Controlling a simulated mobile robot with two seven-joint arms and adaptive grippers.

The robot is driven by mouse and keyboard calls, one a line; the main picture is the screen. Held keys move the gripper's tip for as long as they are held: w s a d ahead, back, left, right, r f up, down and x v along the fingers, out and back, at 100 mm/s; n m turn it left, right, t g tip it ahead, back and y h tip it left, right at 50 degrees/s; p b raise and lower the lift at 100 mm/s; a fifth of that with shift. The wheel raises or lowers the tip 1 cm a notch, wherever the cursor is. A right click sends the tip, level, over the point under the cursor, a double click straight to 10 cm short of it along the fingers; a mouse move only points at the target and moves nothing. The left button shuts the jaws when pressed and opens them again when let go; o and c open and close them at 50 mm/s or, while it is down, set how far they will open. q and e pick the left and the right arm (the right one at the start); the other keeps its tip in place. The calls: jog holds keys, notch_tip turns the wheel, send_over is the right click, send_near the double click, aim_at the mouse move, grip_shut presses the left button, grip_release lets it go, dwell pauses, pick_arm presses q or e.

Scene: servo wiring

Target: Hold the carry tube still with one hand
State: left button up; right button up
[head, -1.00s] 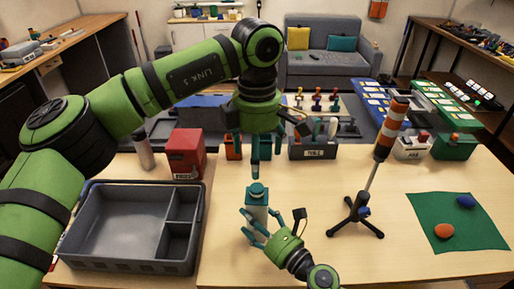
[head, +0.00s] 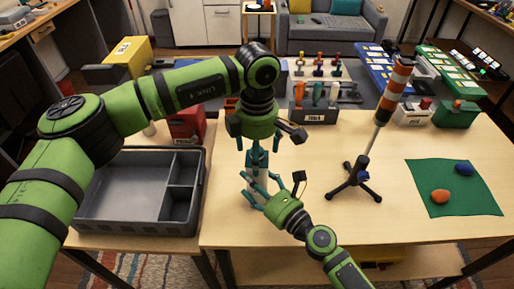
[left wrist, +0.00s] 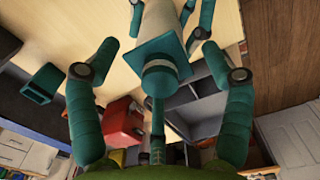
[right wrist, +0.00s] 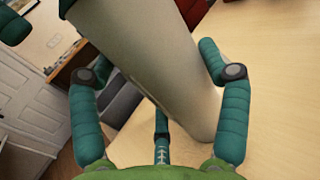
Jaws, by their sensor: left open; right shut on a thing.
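The carry tube (right wrist: 160,65) is a pale grey cylinder with a teal cap (left wrist: 160,75) on its top end. It stands on the table in the head view (head: 260,188), largely hidden by my grippers. My right gripper (head: 258,193) is shut around the tube's body, with fingers on both sides of it in the right wrist view. My left gripper (head: 257,158) is open and points down just above the cap. In the left wrist view its fingers are spread on either side of the cap; contact is not clear.
A grey divided tray (head: 125,185) lies at left, with a red box (head: 186,126) behind it. An orange-striped pole on a black tripod (head: 352,182) stands at right. A green mat (head: 460,200) holds an orange and a blue lump. Table between tripod and mat is clear.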

pick_arm(q)
jog(key=c, duration=1)
jog(key=o, duration=1)
notch_tip(320, 180, up, 12)
pick_arm(e)
jog(key=o, duration=1.2)
jog(key=shift+o, duration=0.2)
